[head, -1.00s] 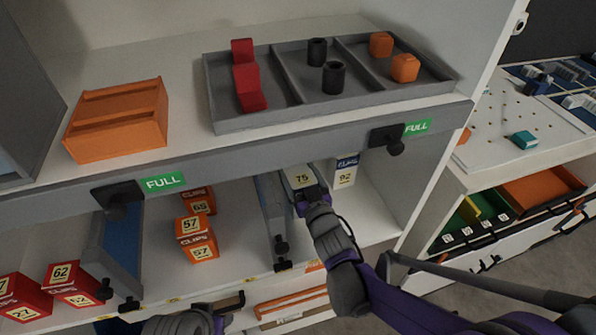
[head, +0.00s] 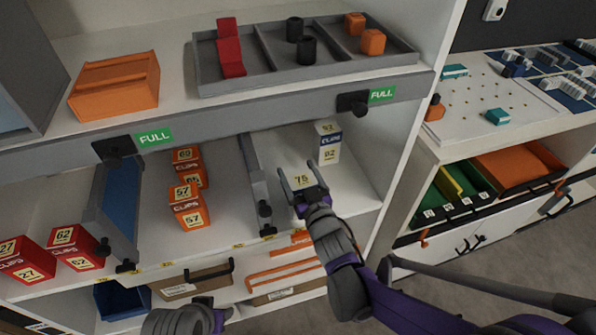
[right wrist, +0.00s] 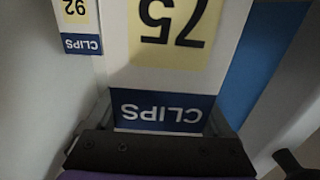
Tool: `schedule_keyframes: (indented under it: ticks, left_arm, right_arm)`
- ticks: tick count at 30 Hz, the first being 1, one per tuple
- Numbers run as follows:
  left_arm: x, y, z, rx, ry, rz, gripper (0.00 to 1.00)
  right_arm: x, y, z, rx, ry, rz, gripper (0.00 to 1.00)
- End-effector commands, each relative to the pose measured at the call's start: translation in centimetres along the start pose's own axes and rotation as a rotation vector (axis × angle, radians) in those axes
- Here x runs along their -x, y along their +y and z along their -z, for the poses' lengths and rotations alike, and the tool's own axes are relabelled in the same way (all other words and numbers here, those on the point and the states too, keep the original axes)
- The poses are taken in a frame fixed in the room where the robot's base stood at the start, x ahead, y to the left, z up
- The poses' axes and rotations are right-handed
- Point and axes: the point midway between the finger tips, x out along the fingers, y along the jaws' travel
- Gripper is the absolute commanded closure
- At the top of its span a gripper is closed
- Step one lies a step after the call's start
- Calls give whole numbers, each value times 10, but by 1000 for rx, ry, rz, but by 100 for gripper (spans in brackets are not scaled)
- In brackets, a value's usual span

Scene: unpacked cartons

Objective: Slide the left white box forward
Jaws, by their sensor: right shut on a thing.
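The left white box (head: 302,178), marked 75, has a yellow label and a blue CLIPS band. A second white box (head: 328,143), marked 92 in the right wrist view (right wrist: 77,25), stands farther back to the right. My left arm shows at the bottom; its fingers are out of view.
A grey divider with a blue side (head: 252,180) stands left of the box. Orange boxes (head: 187,205) and red boxes (head: 75,245) stand farther left. The upper shelf's front edge (head: 240,122) hangs above.

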Motion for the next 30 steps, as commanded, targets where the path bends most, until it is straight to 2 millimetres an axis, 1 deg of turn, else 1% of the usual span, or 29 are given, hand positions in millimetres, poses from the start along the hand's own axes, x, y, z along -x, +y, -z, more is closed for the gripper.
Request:
schedule_keyframes:
  ticks: [5,6,8,9,15,19,23,30]
  left_arm:
    - [0,0,0,0,0,0,50]
    - [0,0,0,0,0,0,50]
    - [0,0,0,0,0,0,50]
    - [0,0,0,0,0,0,50]
    - [0,0,0,0,0,0,50]
    - [1,0,0,0,0,0,50]
    - [2,0,1,0,1,0,50]
    - [4,0,1,0,1,0,50]
  right_arm:
    - [0,0,0,0,1,1,85]
    - [0,0,0,0,1,1,13]
    - [0,0,0,0,1,0,3]
    - [0,0,0,0,1,0,0]
    - [0,0,0,-1,1,0,0]
    - [9,0,0,-1,1,0,0]
    - [30,0,1,0,1,0,0]
    - [79,0,1,0,1,-1,0]
